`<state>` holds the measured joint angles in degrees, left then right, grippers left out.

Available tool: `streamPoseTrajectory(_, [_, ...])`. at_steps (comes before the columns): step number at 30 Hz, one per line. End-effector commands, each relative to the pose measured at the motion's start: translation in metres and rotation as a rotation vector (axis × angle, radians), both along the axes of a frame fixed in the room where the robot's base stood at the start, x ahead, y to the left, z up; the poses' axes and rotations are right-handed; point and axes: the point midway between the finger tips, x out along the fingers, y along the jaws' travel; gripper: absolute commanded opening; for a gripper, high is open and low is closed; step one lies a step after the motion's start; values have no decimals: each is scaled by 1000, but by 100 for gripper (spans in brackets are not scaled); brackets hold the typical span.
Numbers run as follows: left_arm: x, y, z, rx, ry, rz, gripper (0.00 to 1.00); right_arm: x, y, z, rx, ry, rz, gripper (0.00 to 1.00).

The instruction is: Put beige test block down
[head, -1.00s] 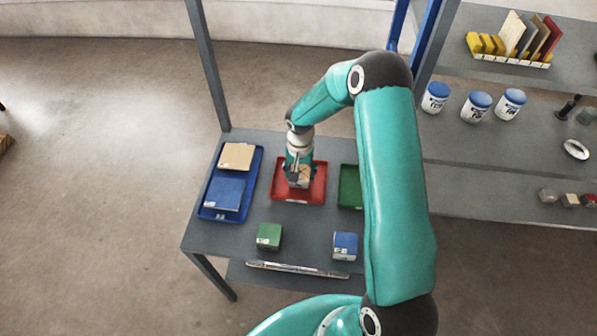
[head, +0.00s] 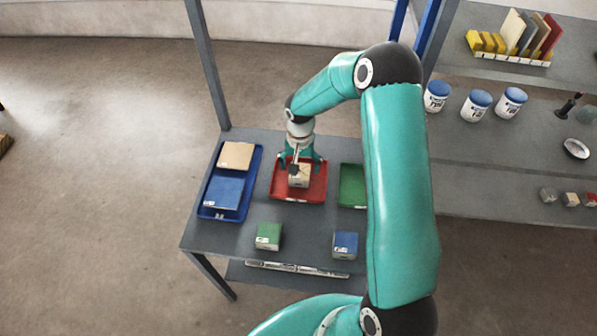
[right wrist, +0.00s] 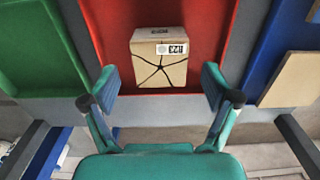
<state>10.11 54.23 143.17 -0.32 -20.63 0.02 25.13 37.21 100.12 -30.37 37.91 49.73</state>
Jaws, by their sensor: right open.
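The beige test block (head: 299,179) sits in the red tray (head: 313,194) on the table. In the right wrist view the block (right wrist: 159,72) shows a label and dark crack lines, and it rests on the floor of the red tray (right wrist: 215,40). My right gripper (head: 300,166) is just above and around the block in the head view. In the right wrist view its two fingers (right wrist: 162,88) are spread wide, apart from the block on both sides. My left gripper is not in view.
A blue tray (head: 243,205) with a beige tile (head: 236,155) and a blue tile (head: 223,192) lies left. A green tray (head: 352,187) lies right, partly behind my arm. Green (head: 268,236) and blue (head: 345,245) blocks stand in front. Shelves with jars (head: 475,107) stand right.

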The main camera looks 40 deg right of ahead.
Motion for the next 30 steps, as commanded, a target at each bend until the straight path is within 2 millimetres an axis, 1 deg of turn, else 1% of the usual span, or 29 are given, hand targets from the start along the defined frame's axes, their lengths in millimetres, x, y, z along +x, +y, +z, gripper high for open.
streamPoseTrajectory(3, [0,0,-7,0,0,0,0,1,0,24,-2,-5,0,87])
streamPoseTrajectory(9, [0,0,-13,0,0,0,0,2,0,64,-2,-5,0,87])
streamPoseTrajectory(12, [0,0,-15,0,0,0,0,1,0,78,-1,-3,0,87])
streamPoseTrajectory(15, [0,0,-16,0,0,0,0,1,1,88,-1,-2,1,87])
streamPoseTrajectory(19, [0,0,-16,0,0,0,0,1,1,93,0,0,2,87])
streamPoseTrajectory(30, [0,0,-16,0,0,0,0,1,1,93,0,0,2,87])
